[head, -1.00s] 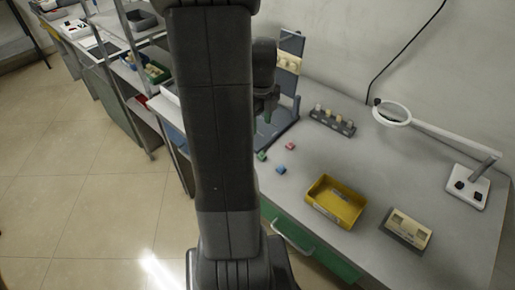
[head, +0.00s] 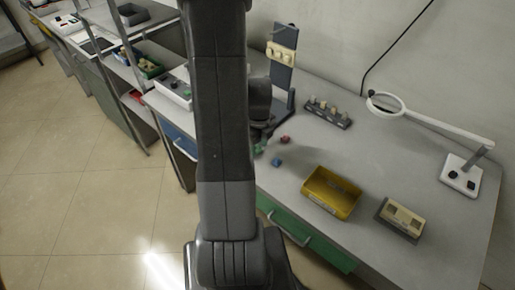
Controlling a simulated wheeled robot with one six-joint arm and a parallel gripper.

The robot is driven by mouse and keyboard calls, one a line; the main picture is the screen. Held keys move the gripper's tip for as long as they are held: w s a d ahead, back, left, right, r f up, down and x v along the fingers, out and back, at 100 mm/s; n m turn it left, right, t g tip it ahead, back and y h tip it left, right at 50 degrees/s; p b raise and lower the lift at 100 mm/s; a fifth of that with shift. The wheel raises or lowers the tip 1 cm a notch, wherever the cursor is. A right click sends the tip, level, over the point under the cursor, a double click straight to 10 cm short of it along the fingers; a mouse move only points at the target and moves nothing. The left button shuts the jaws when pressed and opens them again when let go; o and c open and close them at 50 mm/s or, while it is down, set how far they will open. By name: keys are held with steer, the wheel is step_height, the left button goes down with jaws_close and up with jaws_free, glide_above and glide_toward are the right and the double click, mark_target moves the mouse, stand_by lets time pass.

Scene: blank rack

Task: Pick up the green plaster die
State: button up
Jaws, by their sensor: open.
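The green plaster die (head: 258,149) is a small green patch on the bench top, just right of my arm and partly hidden by it. A blue die (head: 277,161) and a pinkish-red die (head: 285,139) lie close by to its right. My gripper (head: 261,138) is low over the bench at the green die, mostly dark and partly behind my own arm. The jaws are open. I cannot tell whether the fingers stand around the die or only above it.
A yellow bin (head: 331,194) stands on the bench to the right of the dice, with a beige-topped block (head: 402,218) beyond it. A rack of small pegs (head: 327,112) and a magnifier lamp (head: 387,103) stand farther back. A grey upright stand (head: 282,62) rises behind my gripper.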

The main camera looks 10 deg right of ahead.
steer(key=shift+f, duration=0.3)
steer(key=shift+c, duration=0.2)
jaws_close()
steer(key=shift+r, duration=0.1)
